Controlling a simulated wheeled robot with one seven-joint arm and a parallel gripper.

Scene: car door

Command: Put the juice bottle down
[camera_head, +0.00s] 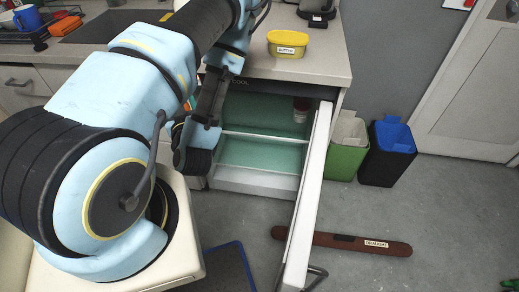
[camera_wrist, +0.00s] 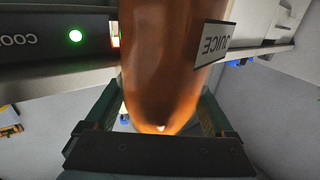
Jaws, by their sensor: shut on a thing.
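The juice bottle (camera_wrist: 165,60) is orange-brown with a white label reading JUICE. It fills the middle of the wrist view, and its far end runs out of the top of the picture. My gripper (camera_wrist: 160,98) is shut on it, with one finger on each side. In the head view my arm covers the gripper, and I cannot clearly make out the bottle there. The open fridge (camera_head: 260,125) under the counter shows greenish shelves behind and right of my wrist. No support is visible under the bottle.
The fridge door (camera_head: 306,195) stands open toward me. A yellow butter tub (camera_head: 287,43) sits on the counter (camera_head: 308,68). A green bin (camera_head: 346,147), a blue bin (camera_head: 388,155) and a brown draught stopper (camera_head: 342,241) are on the floor.

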